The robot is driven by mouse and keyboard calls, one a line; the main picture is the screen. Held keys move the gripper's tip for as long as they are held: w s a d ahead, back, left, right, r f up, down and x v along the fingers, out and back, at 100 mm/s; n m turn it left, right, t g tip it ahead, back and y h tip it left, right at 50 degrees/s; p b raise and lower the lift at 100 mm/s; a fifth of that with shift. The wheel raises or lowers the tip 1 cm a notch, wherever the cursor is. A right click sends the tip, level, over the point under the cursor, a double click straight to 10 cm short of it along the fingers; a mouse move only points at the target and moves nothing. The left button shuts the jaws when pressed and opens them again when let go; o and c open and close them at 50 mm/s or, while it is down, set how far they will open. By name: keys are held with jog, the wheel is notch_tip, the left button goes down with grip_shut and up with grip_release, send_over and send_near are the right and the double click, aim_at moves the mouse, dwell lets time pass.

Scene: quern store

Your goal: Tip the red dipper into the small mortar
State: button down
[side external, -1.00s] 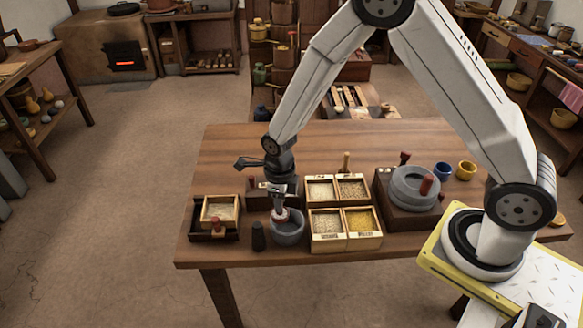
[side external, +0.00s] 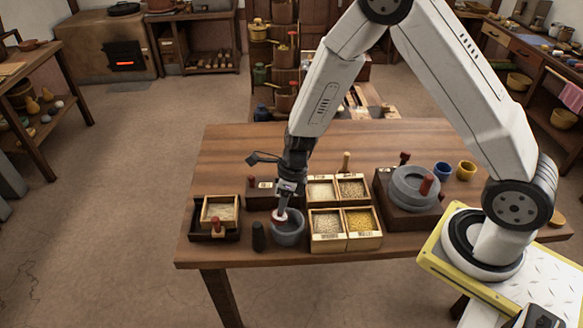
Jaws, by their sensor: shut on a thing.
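My gripper (side external: 284,196) is shut on the red dipper (side external: 281,216), which is small here and partly hidden by the jaws. The dipper hangs low at the rim of the small grey mortar (side external: 288,238), toward its left side. Its pale face shows, and it looks tilted. I cannot tell what, if anything, is in the dipper or the mortar. The mortar stands upright on the wooden table.
Right of the mortar are several wooden grain boxes (side external: 327,244). Left are a dark pestle (side external: 258,238) and a square sieve (side external: 219,225) in a dark tray. The table's back left is clear.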

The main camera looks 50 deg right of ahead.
jog(key=shift+s+d+f+y, duration=0.1)
jog(key=shift+d+f+y, duration=0.25)
jog(key=shift+y, duration=0.15)
jog(key=shift+s+d+f+t+y, duration=0.15)
jog(key=shift+d+f+t+y, duration=0.35)
jog(key=shift+y, duration=0.7)
jog(key=shift+s+d+f+t+y, duration=0.1)
jog(key=shift+d+f+t+y, duration=0.25)
jog(key=shift+y, duration=0.7)
jog(key=shift+s+d+f+t+y, duration=0.15)
jog(key=shift+d+f+y, duration=0.3)
jog(key=shift+y, duration=0.6)
jog(key=shift+d, duration=0.1)
jog(key=shift+r, duration=0.1)
jog(key=shift+w+a+r+g+h, duration=0.15)
jog(key=shift+a+r+g+h, duration=0.35)
jog(key=shift+h, duration=0.8)
jog(key=shift+w+a+r+g+h, duration=0.2)
jog(key=shift+a+r+h, duration=0.45)
jog(key=shift+h, duration=0.65)
jog(key=shift+w+a+r+g+h, duration=0.15)
jog(key=shift+a+r+g+h, duration=0.3)
jog(key=shift+h, duration=0.85)
jog(key=shift+w+a+r+h, duration=0.1)
jog(key=shift+a+r+h, duration=0.25)
jog(key=shift+a+h, duration=0.4)
jog(key=shift+r+g+h, duration=0.15)
jog(key=shift+g+h, duration=0.1)
jog(key=shift+h, duration=0.3)
